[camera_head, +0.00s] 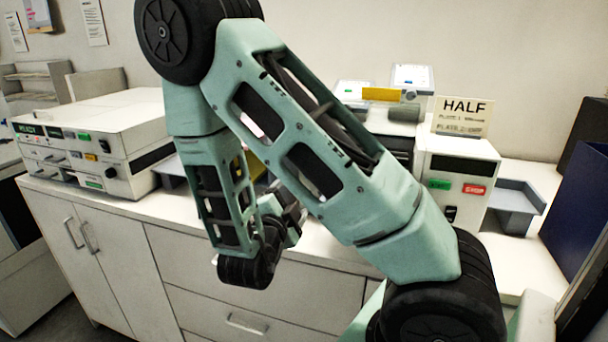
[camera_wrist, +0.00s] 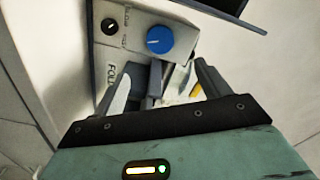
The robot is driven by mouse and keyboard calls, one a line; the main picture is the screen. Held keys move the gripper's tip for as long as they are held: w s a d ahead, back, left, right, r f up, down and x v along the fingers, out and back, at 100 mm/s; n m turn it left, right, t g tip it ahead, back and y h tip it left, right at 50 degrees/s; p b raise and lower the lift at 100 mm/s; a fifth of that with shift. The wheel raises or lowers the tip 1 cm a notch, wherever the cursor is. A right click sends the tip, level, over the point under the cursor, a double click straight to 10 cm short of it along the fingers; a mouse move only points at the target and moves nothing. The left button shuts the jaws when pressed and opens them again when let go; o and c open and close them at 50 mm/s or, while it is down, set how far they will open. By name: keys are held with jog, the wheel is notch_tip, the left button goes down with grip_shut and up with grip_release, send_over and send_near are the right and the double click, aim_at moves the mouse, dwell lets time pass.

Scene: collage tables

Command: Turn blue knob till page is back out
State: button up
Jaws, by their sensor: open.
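The blue knob (camera_wrist: 159,40) is round and sits on a pale grey machine panel, with a small black knob (camera_wrist: 109,26) to its left. In the wrist view my gripper (camera_wrist: 165,80) has its two fingers spread, empty, with the blue knob showing just beyond the gap between them. The fingers look apart from the knob. A pale, paper-like piece (camera_wrist: 178,77) shows between the fingers; I cannot tell if it is the page. In the head view my arm hides the blue knob, and my gripper (camera_head: 290,217) is at the counter's front edge, partly hidden.
A wide white machine (camera_head: 120,140) stands on the counter (camera_head: 120,207) at the left. A machine with a "HALF" sign (camera_head: 462,117) stands at the right, beside a grey tray (camera_head: 515,205). A dark blue panel (camera_head: 580,210) bounds the far right.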

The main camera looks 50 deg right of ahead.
jog(key=b+x, duration=0.2)
jog(key=x, duration=1.2)
jog(key=c, duration=1)
